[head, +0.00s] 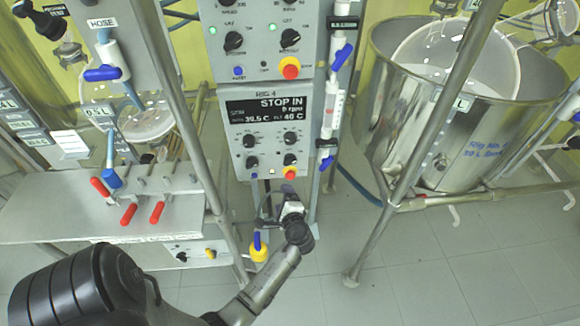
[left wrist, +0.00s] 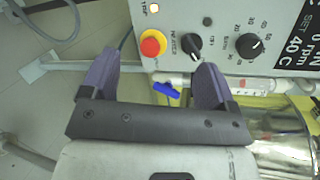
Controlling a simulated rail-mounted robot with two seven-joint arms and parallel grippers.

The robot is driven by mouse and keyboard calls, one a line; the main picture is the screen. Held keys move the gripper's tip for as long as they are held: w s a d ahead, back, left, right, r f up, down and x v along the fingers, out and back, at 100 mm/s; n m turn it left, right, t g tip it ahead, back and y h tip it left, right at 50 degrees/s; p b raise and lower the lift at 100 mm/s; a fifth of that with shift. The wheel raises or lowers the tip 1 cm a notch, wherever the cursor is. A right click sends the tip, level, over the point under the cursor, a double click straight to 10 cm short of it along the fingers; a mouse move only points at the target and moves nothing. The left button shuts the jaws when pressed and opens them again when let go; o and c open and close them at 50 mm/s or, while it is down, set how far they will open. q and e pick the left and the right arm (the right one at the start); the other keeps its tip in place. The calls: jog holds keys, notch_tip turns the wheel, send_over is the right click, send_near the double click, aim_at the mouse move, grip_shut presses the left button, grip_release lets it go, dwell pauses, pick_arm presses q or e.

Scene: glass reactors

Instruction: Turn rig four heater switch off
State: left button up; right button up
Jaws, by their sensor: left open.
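The rig four control panel (head: 268,125) faces me in the head view, its display reading "STOP IN", about 39.5 C and set 40 C. In the left wrist view, the black heater switch (left wrist: 193,46) sits between a red button on a yellow collar (left wrist: 152,43) and a larger dial knob (left wrist: 250,45). My left gripper (head: 289,192) is just below the panel's lower edge. In the left wrist view its purple fingers (left wrist: 158,60) are spread apart and empty. The heater switch is close to the right finger's tip; I cannot tell whether they touch. My right gripper is out of view.
Another control panel (head: 265,40) is directly above. A tube with blue valves (head: 333,100) runs along the panel's right side. A steel tank (head: 450,120) stands at right, and a shelf with red-handled valves (head: 130,205) at left. Frame posts flank the panel.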

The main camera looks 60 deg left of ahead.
aim_at(290, 164)
pick_arm(q)
jog(key=w+a+m+t+b, duration=0.1)
jog(key=w+a+m, duration=0.2)
jog(key=w+a+r+m+t+b, duration=0.1)
jog(key=w+a+m, duration=0.2)
jog(key=a+m, duration=0.1)
jog(key=w+a+r+m+t+y+b, duration=0.1)
jog(key=w+a+m+t, duration=0.1)
jog(key=w+a+m, duration=0.1)
jog(key=shift+w+a, duration=0.15)
jog(key=shift+a, duration=0.6)
jog(key=c, duration=0.9)
